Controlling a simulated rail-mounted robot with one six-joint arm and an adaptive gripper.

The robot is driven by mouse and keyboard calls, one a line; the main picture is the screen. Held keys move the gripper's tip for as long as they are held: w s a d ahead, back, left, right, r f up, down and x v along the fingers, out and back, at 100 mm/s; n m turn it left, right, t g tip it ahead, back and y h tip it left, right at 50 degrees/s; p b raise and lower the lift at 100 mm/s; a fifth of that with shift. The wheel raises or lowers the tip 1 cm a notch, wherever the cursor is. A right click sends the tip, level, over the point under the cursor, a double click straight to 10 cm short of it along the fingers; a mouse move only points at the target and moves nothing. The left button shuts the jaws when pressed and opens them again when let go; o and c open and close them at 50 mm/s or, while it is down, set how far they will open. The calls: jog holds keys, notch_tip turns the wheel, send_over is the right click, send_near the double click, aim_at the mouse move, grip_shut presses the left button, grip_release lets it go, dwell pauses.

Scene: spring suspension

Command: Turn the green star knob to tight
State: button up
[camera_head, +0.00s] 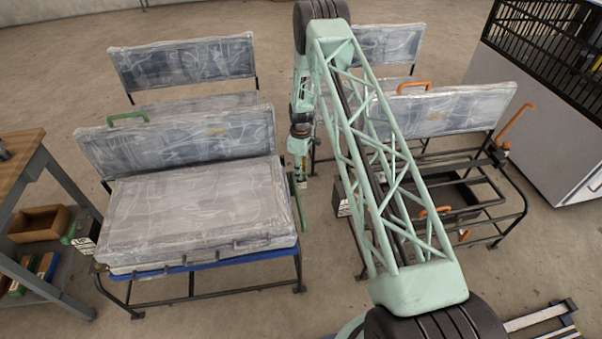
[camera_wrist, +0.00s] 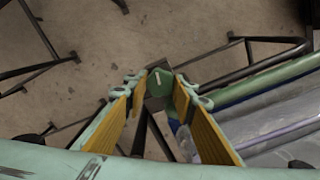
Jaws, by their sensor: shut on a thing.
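The green knob (camera_wrist: 160,90) shows in the wrist view between my fingertips, with a pale mark on its top. Its star outline is not clear from this angle. My gripper (camera_wrist: 158,80) is shut on it, one yellow-padded finger on each side. In the head view my gripper (camera_head: 300,175) points down at the right side of the front left seat (camera_head: 200,205), by a green armrest (camera_head: 297,203). I cannot make out the knob in the head view. The tight mark cannot be read in either view.
The front left seat is wrapped in plastic on a dark tube frame. A bare seat frame with orange handles (camera_head: 518,122) stands at the right. More wrapped seats (camera_head: 185,62) stand behind. A wooden-topped bench (camera_head: 20,160) is at the left. Open floor lies between the seats.

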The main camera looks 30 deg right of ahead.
jog(key=shift+m, duration=0.3)
jog(key=o, duration=0.8)
jog(key=shift+o, duration=0.2)
jog(key=shift+r, duration=0.15)
jog(key=shift+w+r, duration=0.1)
jog(key=shift+r, duration=3.7)
